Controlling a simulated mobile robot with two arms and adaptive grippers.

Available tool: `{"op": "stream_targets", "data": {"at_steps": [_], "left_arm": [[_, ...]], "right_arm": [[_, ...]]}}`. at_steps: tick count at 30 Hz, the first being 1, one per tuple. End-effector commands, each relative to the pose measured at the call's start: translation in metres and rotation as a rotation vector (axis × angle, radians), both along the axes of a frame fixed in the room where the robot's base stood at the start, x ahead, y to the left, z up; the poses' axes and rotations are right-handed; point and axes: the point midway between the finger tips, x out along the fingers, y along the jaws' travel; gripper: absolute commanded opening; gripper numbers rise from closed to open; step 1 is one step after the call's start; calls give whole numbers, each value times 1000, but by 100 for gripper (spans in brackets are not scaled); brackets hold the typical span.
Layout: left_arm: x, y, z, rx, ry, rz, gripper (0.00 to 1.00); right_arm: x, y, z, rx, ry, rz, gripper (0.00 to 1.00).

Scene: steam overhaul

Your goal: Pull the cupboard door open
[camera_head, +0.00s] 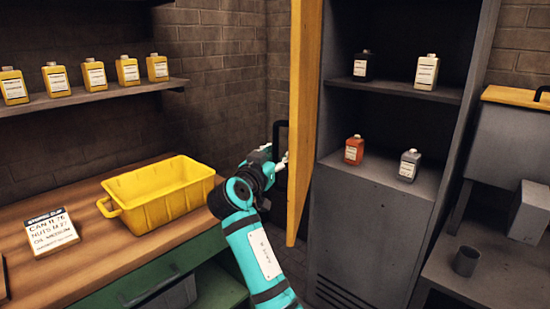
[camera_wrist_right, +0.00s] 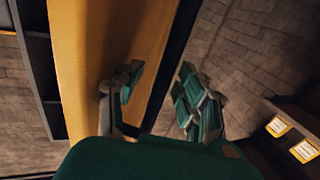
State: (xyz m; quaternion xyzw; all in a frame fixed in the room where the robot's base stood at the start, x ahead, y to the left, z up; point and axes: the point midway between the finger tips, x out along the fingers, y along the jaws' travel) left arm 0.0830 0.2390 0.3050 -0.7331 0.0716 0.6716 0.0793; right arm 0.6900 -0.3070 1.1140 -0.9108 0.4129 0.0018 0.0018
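The yellow cupboard door (camera_head: 304,110) stands swung open at the left side of the grey cupboard (camera_head: 365,235), and the shelves inside show. A black handle (camera_head: 277,135) shows at the left of the door. My right gripper (camera_head: 268,165) is beside the door, just below the handle. In the right wrist view, the gripper's two fingers (camera_wrist_right: 160,102) are spread apart. One finger is in front of the yellow door (camera_wrist_right: 90,50), and a dark strip runs between the fingers. I cannot tell whether a finger touches the door. My left gripper is not in view.
Several bottles stand inside the cupboard, including an orange one (camera_head: 354,150) and a grey one (camera_head: 409,165). A wooden bench (camera_head: 95,265) with a yellow crate (camera_head: 113,207) and a sign (camera_head: 50,232) is at left. A shelf (camera_head: 100,93) holds yellow bottles.

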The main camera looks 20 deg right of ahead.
Motion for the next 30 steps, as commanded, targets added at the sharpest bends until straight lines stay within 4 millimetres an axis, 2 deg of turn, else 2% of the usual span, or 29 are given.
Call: {"op": "stream_targets", "data": {"at_steps": [7,15,21,30], "left_arm": [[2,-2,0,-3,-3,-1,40],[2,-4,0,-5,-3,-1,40],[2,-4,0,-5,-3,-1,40],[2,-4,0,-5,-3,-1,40]], "right_arm": [[-4,4,1,-1,-3,0,38],[-32,37,0,3,-2,3,38],[-47,54,-1,1,1,1,38],[-49,56,0,0,0,0,38]]}}
